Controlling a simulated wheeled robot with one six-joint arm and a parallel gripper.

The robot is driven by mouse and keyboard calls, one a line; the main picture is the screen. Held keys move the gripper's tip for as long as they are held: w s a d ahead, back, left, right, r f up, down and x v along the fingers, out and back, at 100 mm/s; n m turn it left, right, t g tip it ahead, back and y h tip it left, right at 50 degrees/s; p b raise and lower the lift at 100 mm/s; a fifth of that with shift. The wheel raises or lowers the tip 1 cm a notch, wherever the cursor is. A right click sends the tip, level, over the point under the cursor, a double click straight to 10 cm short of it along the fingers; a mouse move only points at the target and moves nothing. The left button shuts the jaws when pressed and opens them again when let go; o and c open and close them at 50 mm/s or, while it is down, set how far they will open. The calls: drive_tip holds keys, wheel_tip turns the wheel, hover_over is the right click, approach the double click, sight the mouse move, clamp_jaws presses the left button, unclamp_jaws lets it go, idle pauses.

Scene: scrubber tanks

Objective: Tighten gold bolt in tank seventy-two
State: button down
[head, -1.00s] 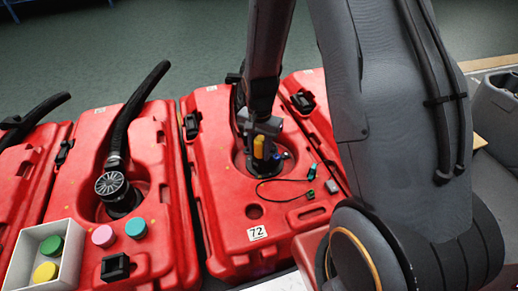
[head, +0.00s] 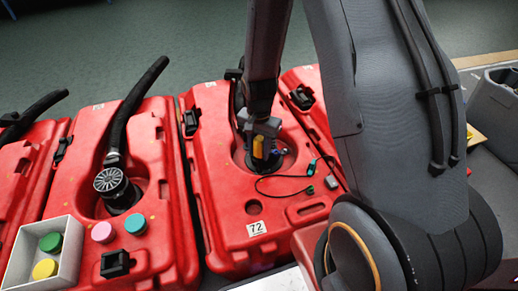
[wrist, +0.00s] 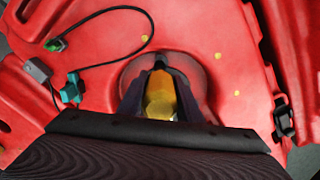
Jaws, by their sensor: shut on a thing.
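Tank seventy-two (head: 210,150) is a red tank with a white "72" label (head: 256,228) near its front. My gripper (head: 260,145) reaches down into the round recess in its top. In the wrist view my gripper (wrist: 160,90) is shut on a gold-yellow piece (wrist: 160,98), which shows between the two dark fingers. The same gold piece (head: 258,148) shows upright below the gripper in the head view. I cannot tell whether it is the bolt itself or a tool on it. Its lower end is hidden.
A black cable (head: 283,193) with a green connector (head: 311,167) lies on the tank beside the recess. The tank to the left has a black hose (head: 135,110), pink (head: 102,232) and teal (head: 136,226) caps, and a white box (head: 70,255) with green and yellow caps.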

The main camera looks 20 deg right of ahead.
drive_tip(key=c, duration=1.8)
unclamp_jaws()
drive_tip(key=shift+c, duration=0.2)
clamp_jaws()
drive_tip(key=shift+f, duration=0.1)
drive_tip(key=shift+f+p, duration=0.75)
drive_tip(key=shift+f, duration=0.4)
drive_tip(key=shift+r+p, duration=2.2)
drive_tip(key=shift+r, duration=0.35)
